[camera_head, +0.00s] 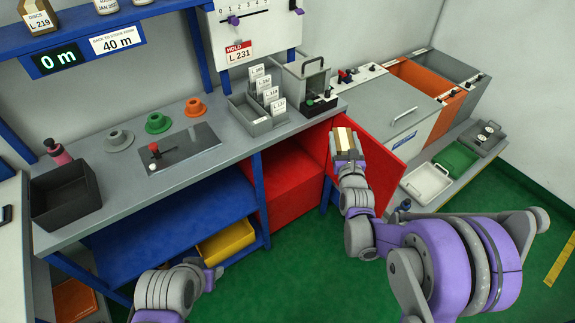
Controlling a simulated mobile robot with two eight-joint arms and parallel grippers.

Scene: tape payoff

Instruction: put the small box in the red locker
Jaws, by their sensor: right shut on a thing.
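The small box (343,138) is tan with a paler strip. My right gripper (346,153) is shut on it and holds it up at the front right of the bench, in line with the locker's open door. The red locker (288,186) sits under the bench, with its inside showing. Its red door (385,143) stands swung open to the right, partly hidden behind my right arm. My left gripper (208,272) is low at the front, near the yellow bin; its fingers are too small and turned away to tell their opening.
A yellow bin (226,242) stands left of the locker, under the blue shelf (175,215). The grey bench top (110,195) carries a dark open bin (66,195), a card holder (258,118) and coloured reels. White and green trays (427,183) lie at right. Green floor is clear in front.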

